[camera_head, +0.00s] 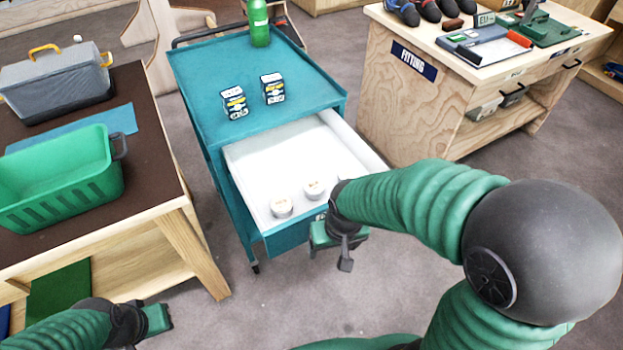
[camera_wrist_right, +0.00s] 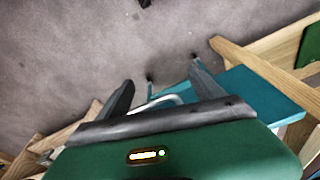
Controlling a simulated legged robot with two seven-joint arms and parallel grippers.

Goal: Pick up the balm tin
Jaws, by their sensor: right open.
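Small round pale tins, one (camera_head: 281,206) at the front left and another (camera_head: 314,190) beside it, lie in the open white drawer (camera_head: 262,165) of a teal cart. Which of them is the balm tin I cannot tell. My right gripper (camera_head: 341,252) is just outside the drawer's front, pointing down.
Two dark printed boxes (camera_head: 234,102) (camera_head: 273,88) and a green bottle (camera_head: 259,22) stand on the cart top. A table with a green basket (camera_head: 60,180) and a grey toolbox (camera_head: 55,82) is at left. A wooden fitting bench (camera_head: 425,105) stands at right.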

